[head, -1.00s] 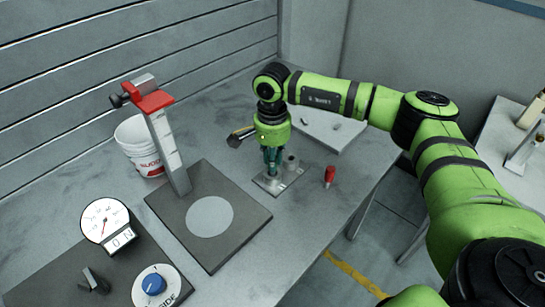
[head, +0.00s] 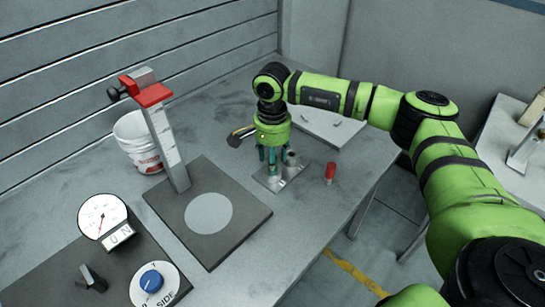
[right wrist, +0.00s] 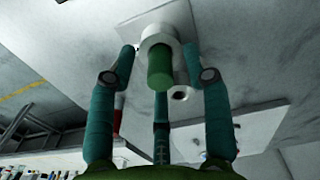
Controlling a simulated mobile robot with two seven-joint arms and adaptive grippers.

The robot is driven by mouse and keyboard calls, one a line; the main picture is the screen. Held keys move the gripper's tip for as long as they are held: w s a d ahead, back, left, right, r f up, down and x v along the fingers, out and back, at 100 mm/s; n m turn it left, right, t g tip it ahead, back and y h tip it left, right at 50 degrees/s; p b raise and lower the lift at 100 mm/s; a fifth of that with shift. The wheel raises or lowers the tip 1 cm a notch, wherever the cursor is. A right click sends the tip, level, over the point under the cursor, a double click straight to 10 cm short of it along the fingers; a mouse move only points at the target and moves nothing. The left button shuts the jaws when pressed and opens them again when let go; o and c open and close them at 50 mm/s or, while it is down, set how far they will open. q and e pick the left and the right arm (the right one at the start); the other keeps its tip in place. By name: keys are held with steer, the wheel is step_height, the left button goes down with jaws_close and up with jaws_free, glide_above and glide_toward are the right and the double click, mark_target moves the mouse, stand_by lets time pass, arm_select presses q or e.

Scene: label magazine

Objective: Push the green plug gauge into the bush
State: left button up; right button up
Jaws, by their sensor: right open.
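The green plug gauge (right wrist: 159,68) shows in the right wrist view, standing end-on toward the camera. Its far end meets the pale round bush (right wrist: 158,36); I cannot tell how deep it sits. My right gripper (right wrist: 161,66) has its teal fingers spread around the gauge, with gaps on both sides. In the head view my right gripper (head: 272,160) points down over a small metal plate (head: 268,184) on the bench. Its fingers hide most of the gauge and bush there. My left gripper is not in view.
A grey post (head: 292,160) stands beside the fingers. A red-topped pin (head: 330,171) stands to the right. A stand with a red clamp (head: 154,95), a white bucket (head: 130,140) and a dial gauge (head: 102,215) are to the left.

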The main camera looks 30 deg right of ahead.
step_height(320, 180, up, 12)
stand_by(0.4)
stand_by(0.4)
